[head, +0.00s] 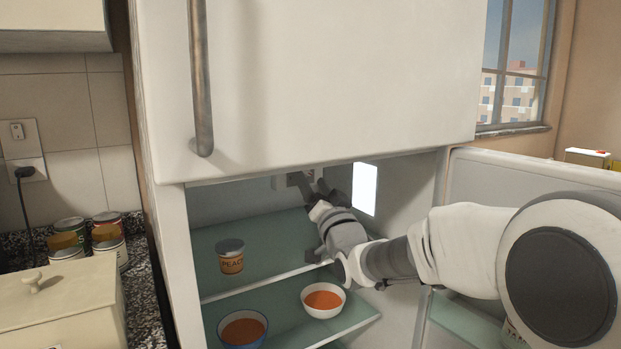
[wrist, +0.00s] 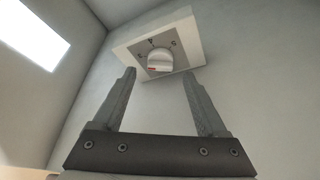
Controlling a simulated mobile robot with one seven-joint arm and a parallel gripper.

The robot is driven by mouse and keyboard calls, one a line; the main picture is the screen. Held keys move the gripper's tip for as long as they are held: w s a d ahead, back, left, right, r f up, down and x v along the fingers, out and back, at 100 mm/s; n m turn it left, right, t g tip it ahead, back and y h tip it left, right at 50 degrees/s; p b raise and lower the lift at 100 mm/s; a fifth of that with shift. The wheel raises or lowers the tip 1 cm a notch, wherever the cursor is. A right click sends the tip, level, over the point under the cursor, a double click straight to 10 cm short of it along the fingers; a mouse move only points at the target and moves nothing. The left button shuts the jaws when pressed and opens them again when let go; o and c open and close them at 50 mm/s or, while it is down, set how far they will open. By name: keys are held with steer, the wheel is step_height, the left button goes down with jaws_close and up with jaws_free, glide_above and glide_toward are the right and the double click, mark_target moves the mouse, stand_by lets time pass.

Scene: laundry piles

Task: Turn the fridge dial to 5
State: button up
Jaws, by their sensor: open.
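The fridge dial (wrist: 160,61) is a round white knob on a grey face with a white surround (wrist: 126,55), on the inner wall. A red mark shows at its lower left edge, and small characters around it are too blurred to read surely. My gripper (wrist: 158,73) is open, with one finger on each side below the dial, and it holds nothing. I cannot tell whether the fingertips touch the knob. In the head view my gripper (head: 312,186) reaches inside the open fridge (head: 215,195) and partly hides the dial plate (head: 282,182).
The closed upper door (head: 330,80) with a vertical handle (head: 200,80) overhangs the opening. A lit panel (head: 365,188) is right of the dial. The open lower door (head: 490,170) is right.

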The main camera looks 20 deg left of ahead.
steer(key=shift+x, duration=0.95)
jaws_close()
